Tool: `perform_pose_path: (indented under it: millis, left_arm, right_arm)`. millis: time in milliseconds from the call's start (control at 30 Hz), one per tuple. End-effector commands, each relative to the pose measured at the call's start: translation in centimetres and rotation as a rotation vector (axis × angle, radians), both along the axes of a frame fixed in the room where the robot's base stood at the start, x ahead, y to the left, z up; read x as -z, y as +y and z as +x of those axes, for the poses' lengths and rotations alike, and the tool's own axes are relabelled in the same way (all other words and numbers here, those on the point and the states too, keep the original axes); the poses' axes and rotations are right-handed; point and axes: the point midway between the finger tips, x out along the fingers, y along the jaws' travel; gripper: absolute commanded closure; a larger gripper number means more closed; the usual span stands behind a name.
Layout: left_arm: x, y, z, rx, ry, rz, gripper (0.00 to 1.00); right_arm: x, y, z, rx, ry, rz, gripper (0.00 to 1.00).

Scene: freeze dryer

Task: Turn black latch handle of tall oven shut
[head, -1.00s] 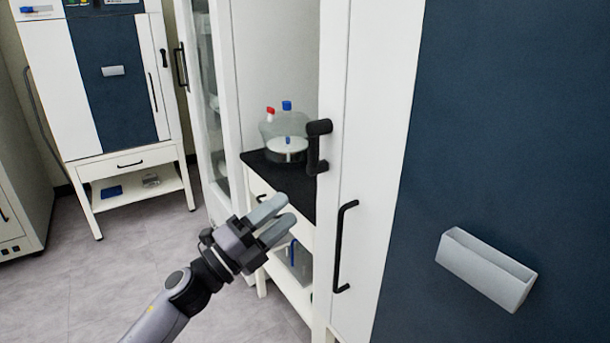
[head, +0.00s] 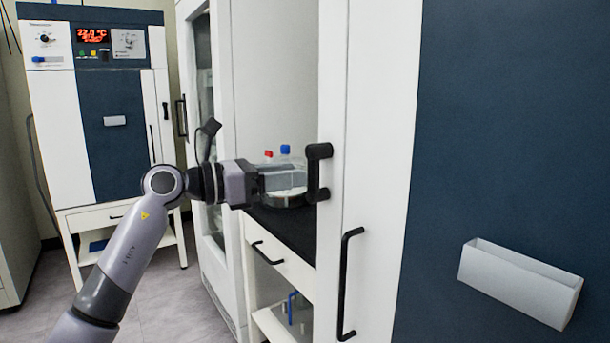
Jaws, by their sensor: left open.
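The black latch handle (head: 318,172) sticks out from the left edge of the tall oven's white front (head: 378,150), at the middle of the head view. It stands upright, with its grip bent to the left. My left gripper (head: 304,180) comes in level from the left, its open fingers pointing right at the handle's lower part. The fingertips are at or very close to the handle; I cannot tell whether they touch it. The fingers partly overlap the glassware behind. My right gripper is not in view.
A black-topped bench (head: 283,226) with capped glassware (head: 287,155) stands behind my gripper. A long black door handle (head: 346,285) and a grey holder (head: 520,283) are on the oven front. Another oven with a red display (head: 93,35) stands at the back left.

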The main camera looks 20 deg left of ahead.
Motion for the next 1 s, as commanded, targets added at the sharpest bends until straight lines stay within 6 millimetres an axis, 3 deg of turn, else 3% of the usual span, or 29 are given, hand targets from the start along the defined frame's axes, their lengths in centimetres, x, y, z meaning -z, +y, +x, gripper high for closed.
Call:
perform_pose_path:
  millis: [233,600,633,767,1000]
  left_arm:
    - [-0.1,-2.4,2.0,0.001,0.0,-0.004,0.52]
    - [0.0,-3.0,2.5,0.001,0.0,-0.003,0.52]
    - [0.0,-3.0,2.5,0.001,0.0,-0.003,0.55]
    - [0.0,-3.0,2.5,0.001,0.0,-0.003,0.97]
    - [0.0,-3.0,2.5,0.001,0.004,-0.006,1.0]
  right_arm:
    - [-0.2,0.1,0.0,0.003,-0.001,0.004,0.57]
    - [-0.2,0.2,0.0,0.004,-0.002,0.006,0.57]
    - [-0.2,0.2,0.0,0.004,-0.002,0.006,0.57]
    - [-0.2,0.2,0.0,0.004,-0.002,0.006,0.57]
    - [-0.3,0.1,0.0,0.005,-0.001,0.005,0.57]
